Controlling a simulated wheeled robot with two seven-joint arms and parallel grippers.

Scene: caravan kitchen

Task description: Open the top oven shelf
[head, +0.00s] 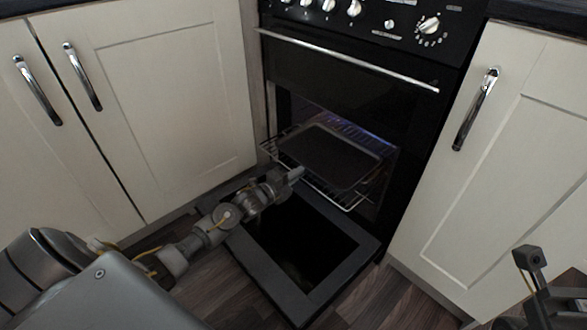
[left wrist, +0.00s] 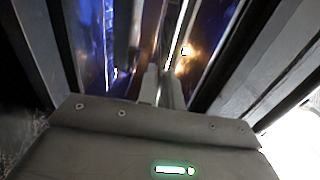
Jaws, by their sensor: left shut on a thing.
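The oven shelf (head: 337,192) is a wire rack that sticks out of the lower oven opening, with a dark flat tray (head: 325,157) lying on it. My left gripper (head: 297,173) is at the front edge of the rack, left of its middle, and is shut on it. In the left wrist view the fingertips (left wrist: 160,85) are close together among bright, blurred metal lines; the exact grip on the wire is hard to make out. My right gripper (head: 530,262) shows only partly at the right edge, away from the oven, and its jaw state is unclear.
The lower oven door (head: 345,243) is folded down flat under my left arm. The upper door (head: 340,80) is closed, with a long silver handle. Cream cupboards stand left (head: 165,100) and right (head: 510,150). Some wooden floor (head: 395,300) is free at the front right.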

